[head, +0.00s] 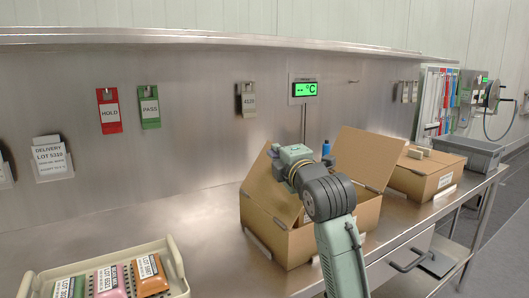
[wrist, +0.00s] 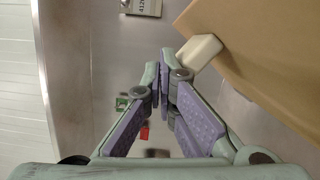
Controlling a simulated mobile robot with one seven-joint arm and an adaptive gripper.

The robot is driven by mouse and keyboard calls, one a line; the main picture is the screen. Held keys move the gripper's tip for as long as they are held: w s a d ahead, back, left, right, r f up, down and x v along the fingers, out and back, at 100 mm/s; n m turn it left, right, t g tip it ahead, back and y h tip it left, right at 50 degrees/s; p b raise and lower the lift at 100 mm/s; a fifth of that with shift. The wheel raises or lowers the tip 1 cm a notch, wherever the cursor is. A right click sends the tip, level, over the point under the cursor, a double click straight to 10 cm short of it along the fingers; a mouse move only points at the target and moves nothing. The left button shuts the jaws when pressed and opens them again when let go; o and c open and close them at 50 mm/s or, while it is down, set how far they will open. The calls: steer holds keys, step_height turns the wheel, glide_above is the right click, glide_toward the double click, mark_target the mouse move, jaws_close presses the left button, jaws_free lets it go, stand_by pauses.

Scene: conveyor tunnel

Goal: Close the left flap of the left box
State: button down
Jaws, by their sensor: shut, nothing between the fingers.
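The left box (head: 300,242) is brown cardboard and stands on the steel bench in the head view. Its left flap (head: 268,188) is raised and slants up at the box's left side. Its right flap (head: 368,157) also stands up. My gripper (head: 288,156) is above the box, by the top of the left flap; its fingertips are hard to make out there. In the wrist view my gripper (wrist: 165,68) is shut and empty. A brown cardboard panel (wrist: 265,55) lies to its right, apart from the fingers; I cannot tell which panel it is.
A second cardboard box (head: 428,182) and a grey bin (head: 470,152) stand to the right. A pale tray (head: 178,262) with coloured packs is at the front left. The bench between tray and box is clear. A whitish block (wrist: 200,50) is beside the cardboard.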

steer(key=w+d+f+m, duration=0.1)
steer(key=w+d+m, duration=0.1)
steer(key=d+m, duration=0.1)
steer(key=w+d+f+m+g, duration=0.1)
steer(key=shift+w+d+f+p, duration=0.1)
steer(key=shift+d+f+p, duration=0.2)
steer(key=shift+f, duration=0.05)
steer(key=w+d+f+m+g+b, duration=0.1)
steer(key=w+d+f+m, duration=0.1)
steer(key=f, duration=0.4)
steer(key=shift+w+d+m, duration=0.3)
steer(key=shift+d+m, duration=0.6)
steer(key=shift+m, duration=0.2)
steer(key=shift+r, duration=0.15)
